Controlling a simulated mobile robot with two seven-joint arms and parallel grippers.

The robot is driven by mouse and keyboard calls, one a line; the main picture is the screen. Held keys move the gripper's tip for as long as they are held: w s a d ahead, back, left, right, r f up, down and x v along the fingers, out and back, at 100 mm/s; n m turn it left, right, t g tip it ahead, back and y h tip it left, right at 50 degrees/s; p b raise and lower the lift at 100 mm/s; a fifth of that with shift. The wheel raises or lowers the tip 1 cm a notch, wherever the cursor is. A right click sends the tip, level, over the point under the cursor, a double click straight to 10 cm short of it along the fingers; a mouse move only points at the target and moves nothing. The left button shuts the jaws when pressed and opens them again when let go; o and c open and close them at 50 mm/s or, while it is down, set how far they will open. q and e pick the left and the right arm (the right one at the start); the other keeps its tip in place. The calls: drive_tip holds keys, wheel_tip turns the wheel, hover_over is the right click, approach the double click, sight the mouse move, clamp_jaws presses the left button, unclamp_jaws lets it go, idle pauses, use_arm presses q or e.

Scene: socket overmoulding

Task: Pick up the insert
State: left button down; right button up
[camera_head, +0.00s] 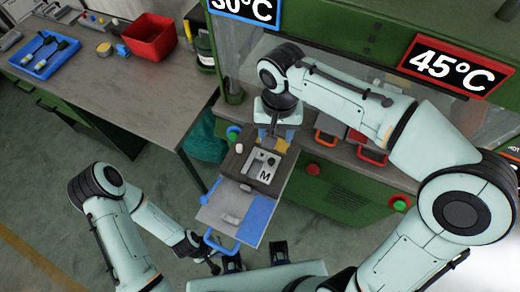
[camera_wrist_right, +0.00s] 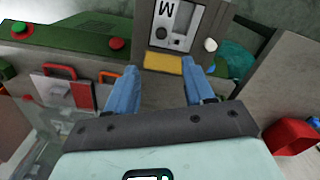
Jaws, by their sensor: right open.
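A grey mould block (camera_head: 247,166) marked "M" sits at the front of the green press. It also shows at the top of the right wrist view (camera_wrist_right: 190,45), with a light recess and small round details.
The tray has a blue pad (camera_head: 257,214) and a blue handle (camera_head: 221,244). Red and orange handles (camera_head: 372,152) stand right of my right gripper. A side table (camera_head: 110,95) holds a red bin (camera_head: 150,38) and a blue tray (camera_head: 45,55).

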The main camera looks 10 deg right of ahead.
hover_over(271, 160)
drive_tip(key=f, duration=0.6)
drive_tip(key=shift+s+d+f+b, duration=0.2)
drive_tip(key=shift+s+d+b, duration=0.1)
drive_tip(key=shift+s+b, duration=0.1)
drive_tip(key=shift+w+a+f, duration=0.15)
drive_tip(key=shift+f, duration=1.45)
drive_tip(key=shift+w+a+f, duration=0.1)
drive_tip(key=shift+w+f, duration=0.05)
drive_tip(key=shift+f, duration=1.4)
clamp_jaws()
drive_tip(key=shift+r, duration=0.1)
